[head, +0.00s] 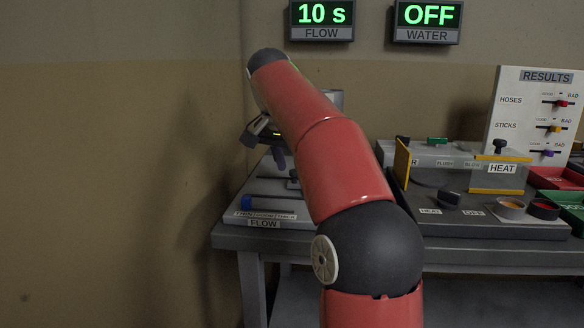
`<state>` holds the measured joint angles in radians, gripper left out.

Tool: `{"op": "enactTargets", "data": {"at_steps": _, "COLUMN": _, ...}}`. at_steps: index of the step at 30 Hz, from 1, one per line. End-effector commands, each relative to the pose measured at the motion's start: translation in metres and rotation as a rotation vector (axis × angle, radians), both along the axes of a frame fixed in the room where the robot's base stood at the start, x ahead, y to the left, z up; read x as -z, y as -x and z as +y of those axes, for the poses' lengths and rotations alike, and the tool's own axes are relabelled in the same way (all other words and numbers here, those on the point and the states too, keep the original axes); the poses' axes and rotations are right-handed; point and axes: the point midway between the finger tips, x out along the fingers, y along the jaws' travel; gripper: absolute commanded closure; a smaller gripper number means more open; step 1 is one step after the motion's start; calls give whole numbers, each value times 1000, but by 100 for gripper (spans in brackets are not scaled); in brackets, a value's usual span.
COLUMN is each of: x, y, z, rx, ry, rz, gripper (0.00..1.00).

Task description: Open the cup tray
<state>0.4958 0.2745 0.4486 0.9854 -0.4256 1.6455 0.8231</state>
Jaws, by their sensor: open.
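My red arm crosses the middle of the view, and its hand hangs over the grey FLOW station (262,222) at the left end of the bench. My gripper (262,133) is small and partly hidden by the arm; it is open, with nothing seen in it. I cannot pick out a cup tray for certain; the arm covers the station's right side.
The HEAT station (470,215) stands right of my arm, with knobs and two round dishes (525,209) in front. A RESULTS board (535,110) with sliders is behind. Displays read 10 s (322,14) and OFF (428,15). Bare wall is at left.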

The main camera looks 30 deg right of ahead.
Motion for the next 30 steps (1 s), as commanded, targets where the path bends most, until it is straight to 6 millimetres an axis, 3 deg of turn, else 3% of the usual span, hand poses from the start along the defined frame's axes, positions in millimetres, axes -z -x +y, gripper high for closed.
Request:
{"op": "enactTargets", "data": {"at_steps": 11, "x": 7, "y": -2, "z": -2, "rx": -1, "ry": 1, "rz": -1, "gripper": 57}}
{"op": "enactTargets", "data": {"at_steps": 21, "x": 7, "y": -2, "z": -2, "rx": -1, "ry": 1, "rz": 0, "gripper": 100}}
{"op": "enactTargets", "data": {"at_steps": 30, "x": 7, "y": 3, "z": 7, "rx": -4, "ry": 2, "rz": -1, "gripper": 100}}
